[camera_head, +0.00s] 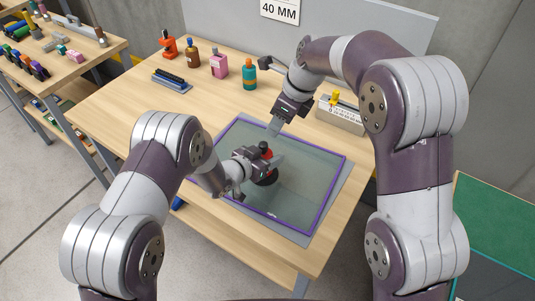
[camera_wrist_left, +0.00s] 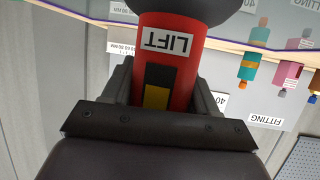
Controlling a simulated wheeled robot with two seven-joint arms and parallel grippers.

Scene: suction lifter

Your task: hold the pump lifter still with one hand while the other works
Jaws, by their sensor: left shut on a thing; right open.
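The pump lifter (camera_head: 268,152), red with a black pad below, stands on a glass pane with a purple edge (camera_head: 335,185). In the left wrist view the red lifter body (camera_wrist_left: 178,60) fills the top middle, with a LIFT label upside down and a black and yellow strip. My left gripper (camera_head: 268,163) is shut on the lifter body, one finger on each side. It partly hides the lifter in the head view. My right gripper (camera_head: 273,127) is open above the far part of the pane, just behind the lifter, and looks empty.
The pane lies on a grey mat (camera_head: 346,175) on a wooden table (camera_head: 120,95). An orange tool (camera_head: 169,44), brown bottle (camera_head: 192,57), pink bottle (camera_head: 219,66) and teal bottle (camera_head: 249,75) stand along the back. A block with a yellow knob (camera_head: 342,115) is behind the pane.

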